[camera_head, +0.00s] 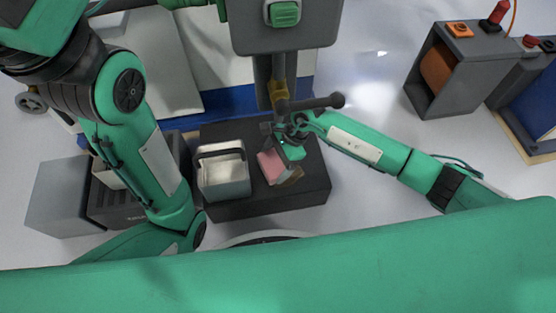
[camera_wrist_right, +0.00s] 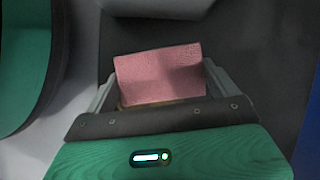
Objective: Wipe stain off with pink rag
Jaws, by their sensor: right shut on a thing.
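The pink rag (camera_head: 272,166) is between the fingers of my right gripper (camera_head: 285,158), over the dark box top (camera_head: 308,188). In the right wrist view the pink rag (camera_wrist_right: 160,72) is folded and fills the gap between the two fingers of my right gripper (camera_wrist_right: 160,88). The gripper is shut on it. I cannot tell whether the rag touches the surface below. My left arm comes in from the upper left and bends down, but its gripper does not show. I cannot make out a stain in either view.
A white basket (camera_head: 224,178) with a dark handle stands just left of the rag on the dark box. A grey machine (camera_head: 284,35) with a dark rod (camera_head: 310,103) is close above my right gripper. Grey boxes with an orange part (camera_head: 436,70) stand at right.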

